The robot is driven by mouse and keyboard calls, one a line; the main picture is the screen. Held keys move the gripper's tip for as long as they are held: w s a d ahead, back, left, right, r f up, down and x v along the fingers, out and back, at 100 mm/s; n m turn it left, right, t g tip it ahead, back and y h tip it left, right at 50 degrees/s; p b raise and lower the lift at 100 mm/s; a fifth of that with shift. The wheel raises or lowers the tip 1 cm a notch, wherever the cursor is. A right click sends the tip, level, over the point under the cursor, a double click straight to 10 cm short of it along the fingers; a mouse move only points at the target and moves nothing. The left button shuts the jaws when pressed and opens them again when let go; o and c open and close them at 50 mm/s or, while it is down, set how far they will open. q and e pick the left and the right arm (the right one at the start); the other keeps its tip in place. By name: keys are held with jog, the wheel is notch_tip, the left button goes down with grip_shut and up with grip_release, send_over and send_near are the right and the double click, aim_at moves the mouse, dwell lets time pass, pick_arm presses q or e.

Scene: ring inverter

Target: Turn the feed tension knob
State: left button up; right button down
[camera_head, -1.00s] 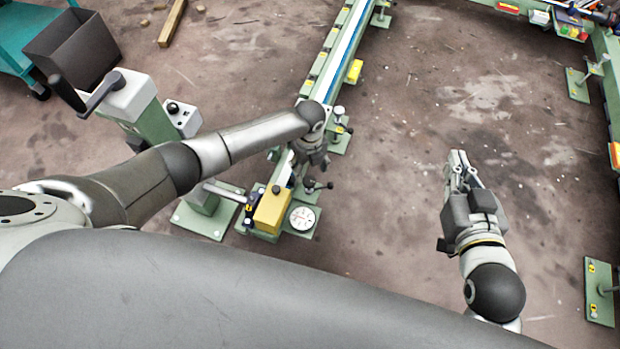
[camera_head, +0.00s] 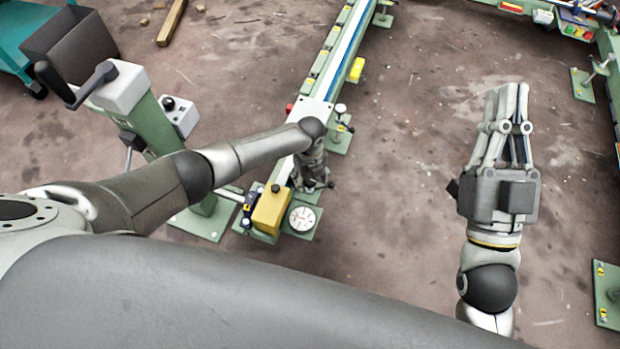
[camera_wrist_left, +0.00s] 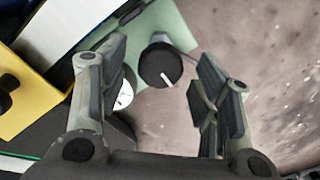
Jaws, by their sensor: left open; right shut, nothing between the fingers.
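A black round knob (camera_wrist_left: 160,66) with a white pointer line shows in the left wrist view, beyond and between the fingertips of my left gripper (camera_wrist_left: 160,84). The fingers are open, with visible room on both sides of the knob. I cannot tell if the knob is level with the tips. In the head view my left gripper (camera_head: 308,178) points down by the end of the green machine beam (camera_head: 335,70) and mostly hides the knob. My right gripper (camera_head: 508,98) is shut and empty, over the floor at the right.
A yellow block (camera_head: 270,210) and a white-faced dial gauge (camera_head: 302,218) stand close to my left gripper. A green post with a crank (camera_head: 125,88) and a control box (camera_head: 180,116) stand at the left. The floor around my right gripper is clear.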

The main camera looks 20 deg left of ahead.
pick_arm(q)
jog(key=shift+f, duration=0.25)
pick_arm(e)
jog(key=shift+s+r+t, duration=0.3)
jog(key=shift+r, duration=0.15)
